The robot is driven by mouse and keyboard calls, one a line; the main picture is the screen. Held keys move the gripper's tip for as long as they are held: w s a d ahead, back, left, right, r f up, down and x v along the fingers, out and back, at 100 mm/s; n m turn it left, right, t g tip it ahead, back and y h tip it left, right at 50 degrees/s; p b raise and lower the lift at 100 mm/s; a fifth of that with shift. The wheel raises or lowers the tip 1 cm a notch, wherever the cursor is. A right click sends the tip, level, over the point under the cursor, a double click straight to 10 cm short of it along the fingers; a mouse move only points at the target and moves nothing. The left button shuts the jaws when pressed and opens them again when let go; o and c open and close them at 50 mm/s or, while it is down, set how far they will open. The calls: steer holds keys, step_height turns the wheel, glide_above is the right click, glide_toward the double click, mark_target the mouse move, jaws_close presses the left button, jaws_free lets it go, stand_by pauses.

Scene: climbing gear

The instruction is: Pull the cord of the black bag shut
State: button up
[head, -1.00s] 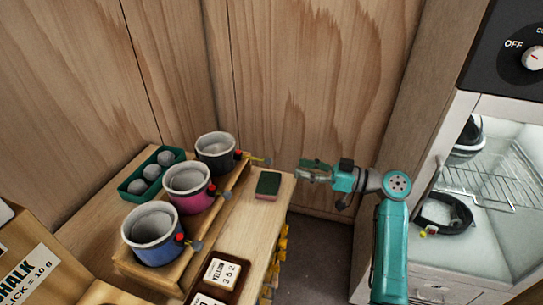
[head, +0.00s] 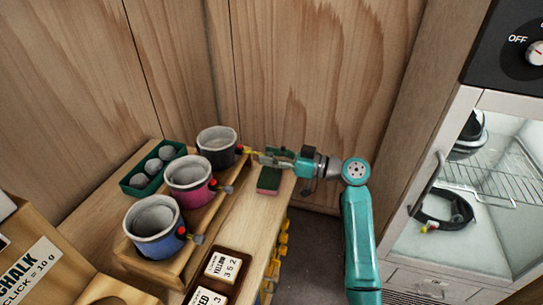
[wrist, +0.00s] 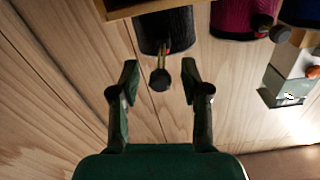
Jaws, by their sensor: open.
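The black bag (head: 216,150), with a pale rim, stands open at the far end of the stepped wooden rack. A red toggle (head: 239,149) and a yellow cord (head: 250,153) show on its right side. In the wrist view the black bag (wrist: 166,30) is at the top centre, and a dark cord end (wrist: 160,79) points toward me. My gripper (wrist: 160,80) is open, with one finger on each side of the cord end and gaps visible. In the head view my gripper (head: 270,157) is right of the bag, and its tips partly hide the cord's end.
A pink bag (head: 189,183) and a blue bag (head: 154,229) stand nearer on the rack. A green tray (head: 134,186) of grey balls is at left. A green and red block (head: 268,180) lies below my gripper. A glass-fronted cabinet (head: 470,190) stands at right.

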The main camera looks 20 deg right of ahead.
jaws_close()
steer(key=shift+s+d, duration=0.3)
steer(key=shift+d, duration=0.25)
steer(key=shift+s+d, duration=0.1)
jaws_free()
steer(key=shift+s+d, duration=0.1)
steer(key=shift+d, duration=0.05)
steer(key=v, duration=1.1)
steer(key=shift+s+d, duration=0.2)
steer(key=shift+d, duration=0.1)
steer(key=shift+f, duration=0.1)
